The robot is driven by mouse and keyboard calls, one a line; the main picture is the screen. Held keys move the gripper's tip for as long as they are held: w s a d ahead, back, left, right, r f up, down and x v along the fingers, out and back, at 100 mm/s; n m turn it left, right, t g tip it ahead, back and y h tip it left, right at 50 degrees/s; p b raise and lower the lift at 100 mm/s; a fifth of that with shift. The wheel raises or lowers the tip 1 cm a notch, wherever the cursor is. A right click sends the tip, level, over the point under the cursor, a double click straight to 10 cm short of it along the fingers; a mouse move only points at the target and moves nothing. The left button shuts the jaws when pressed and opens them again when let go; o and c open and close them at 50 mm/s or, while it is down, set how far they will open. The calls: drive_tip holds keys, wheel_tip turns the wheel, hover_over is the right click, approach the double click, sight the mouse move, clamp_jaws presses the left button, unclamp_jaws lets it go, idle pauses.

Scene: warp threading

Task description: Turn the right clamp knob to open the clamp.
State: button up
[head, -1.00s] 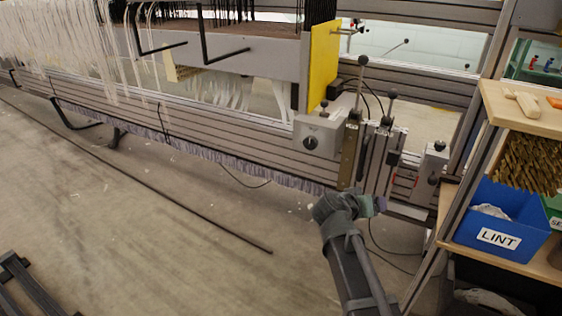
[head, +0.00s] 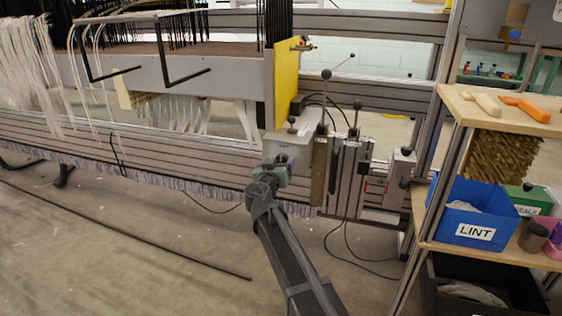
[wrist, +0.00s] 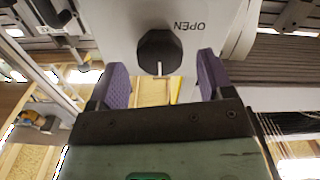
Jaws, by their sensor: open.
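The clamp box (head: 300,142) is a light grey case on the loom's front rail, right of centre in the head view. Its dark, faceted knob (wrist: 160,52) shows in the wrist view, with a white mark pointing down in the picture. The word OPEN is printed upside down on the box face (wrist: 190,35), right of the knob. My gripper (head: 274,165) is at the box front and hides the knob in the head view. In the wrist view my gripper (wrist: 161,66) is open, with purple pads either side of the knob's line; no contact is visible.
A yellow plate (head: 286,85) stands above the box. A brass-coloured upright (head: 319,170) and levers with black ball ends (head: 326,75) are to its right. A shelf (head: 500,108) with a blue LINT bin (head: 472,210) is at the right. Floor at the left is mostly clear.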

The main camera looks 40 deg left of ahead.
drive_tip(key=x, duration=0.2)
drive_tip(key=shift+w+a, duration=0.15)
drive_tip(key=shift+w, duration=0.2)
drive_tip(key=shift+c, duration=0.3)
drive_tip(key=c, duration=0.9)
drive_tip(key=shift+o, duration=0.2)
